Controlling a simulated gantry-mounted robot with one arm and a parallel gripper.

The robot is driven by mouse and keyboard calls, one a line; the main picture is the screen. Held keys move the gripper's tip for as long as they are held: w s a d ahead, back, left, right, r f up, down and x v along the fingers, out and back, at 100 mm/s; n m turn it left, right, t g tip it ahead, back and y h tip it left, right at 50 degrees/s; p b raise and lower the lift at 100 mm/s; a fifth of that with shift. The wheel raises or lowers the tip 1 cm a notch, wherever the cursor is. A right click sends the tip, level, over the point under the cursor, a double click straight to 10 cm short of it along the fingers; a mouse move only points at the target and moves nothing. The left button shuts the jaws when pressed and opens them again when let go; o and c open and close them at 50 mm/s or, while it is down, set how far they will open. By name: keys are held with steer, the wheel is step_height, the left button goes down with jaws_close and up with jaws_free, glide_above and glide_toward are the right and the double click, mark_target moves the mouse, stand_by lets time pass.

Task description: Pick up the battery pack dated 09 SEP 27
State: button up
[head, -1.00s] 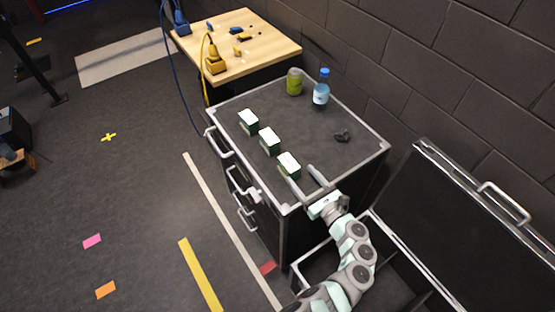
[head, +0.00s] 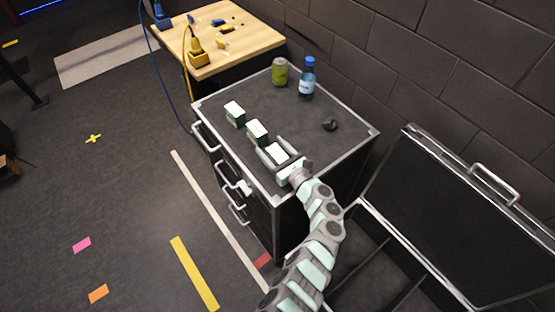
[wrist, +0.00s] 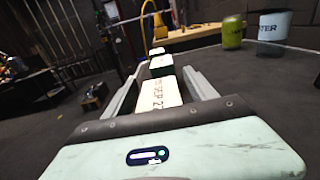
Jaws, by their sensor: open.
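Three white-topped, dark green battery packs stand in a diagonal row on the black cabinet top: the far pack (head: 234,112), the middle pack (head: 257,130) and the near pack (head: 277,153). My gripper (head: 271,145) is open, with one finger on either side of the near pack and not closed on it. In the wrist view the near pack (wrist: 160,94) lies between the fingers, its printing partly legible as "SEP 2"; the rest is cut off or too small. The middle pack (wrist: 161,66) shows just beyond the fingertips; its date is unreadable.
A green can (head: 280,72), a blue-capped water bottle (head: 307,78) and a small dark object (head: 330,125) stand farther back on the cabinet top (head: 305,115). A wooden table (head: 240,45) adjoins behind. An open black case (head: 440,215) is at right.

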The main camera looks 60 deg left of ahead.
jaws_close()
stand_by(0.7)
